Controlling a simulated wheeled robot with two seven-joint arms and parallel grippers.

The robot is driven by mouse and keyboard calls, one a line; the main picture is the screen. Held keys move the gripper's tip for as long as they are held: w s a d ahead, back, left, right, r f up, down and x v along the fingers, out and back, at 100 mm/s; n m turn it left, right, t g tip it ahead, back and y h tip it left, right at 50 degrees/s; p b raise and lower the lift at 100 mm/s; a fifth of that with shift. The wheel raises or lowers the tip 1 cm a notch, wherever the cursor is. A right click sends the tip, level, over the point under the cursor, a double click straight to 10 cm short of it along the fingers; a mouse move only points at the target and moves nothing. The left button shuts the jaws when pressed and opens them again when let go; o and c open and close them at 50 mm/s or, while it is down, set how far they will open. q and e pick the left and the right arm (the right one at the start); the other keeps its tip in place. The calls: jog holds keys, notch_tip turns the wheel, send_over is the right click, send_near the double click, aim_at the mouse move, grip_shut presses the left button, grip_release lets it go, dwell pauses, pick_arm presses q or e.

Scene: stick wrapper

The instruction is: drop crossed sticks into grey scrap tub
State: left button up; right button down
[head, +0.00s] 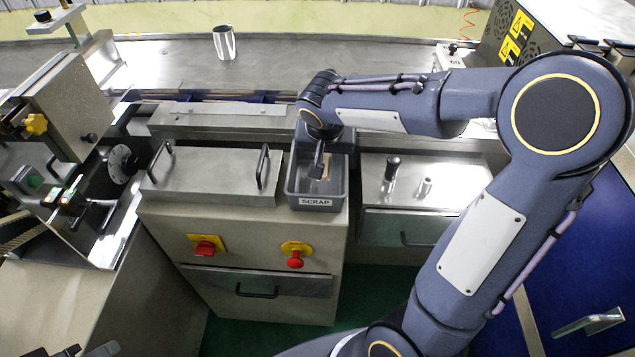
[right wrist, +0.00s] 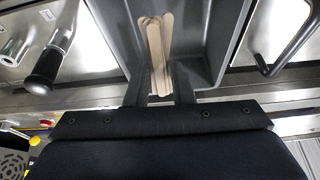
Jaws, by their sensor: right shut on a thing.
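The grey scrap tub (head: 318,202) stands mid-picture in the head view, with a SCRAP label on its front. Its grey inner wall (right wrist: 205,30) fills the upper middle of the right wrist view. My right gripper (head: 319,168) points down over the tub. In the right wrist view its fingers (right wrist: 162,88) are shut on the pale wooden crossed sticks (right wrist: 157,50), whose ends overlap at a small angle. The sticks show in the head view (head: 326,170) at the tub's opening. Dark parts at the bottom left edge of the head view may be my left gripper (head: 88,351), mostly cut off.
A steel cover with two black handles (head: 210,170) is left of the tub. A steel top with a black-knobbed lever (head: 391,170) is to its right. Red knobs (head: 295,258) sit on the cabinet front below. A metal cup (head: 224,43) stands on the back conveyor.

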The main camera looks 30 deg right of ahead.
jog(key=shift+f, duration=0.2)
jog(key=c, duration=1.2)
grip_release()
jog(key=shift+o, duration=0.2)
jog(key=v, duration=0.8)
jog(key=shift+f, duration=0.1)
jog(key=s+a+f+n+t+y, duration=0.1)
jog(key=s+a+f+n+y, duration=0.1)
jog(key=s, duration=0.7)
jog(key=s+a+f+n+y, duration=0.3)
jog(key=s+y, duration=0.1)
jog(key=s, duration=0.6)
jog(key=shift+a+t, duration=0.15)
jog(key=shift+t, duration=0.25)
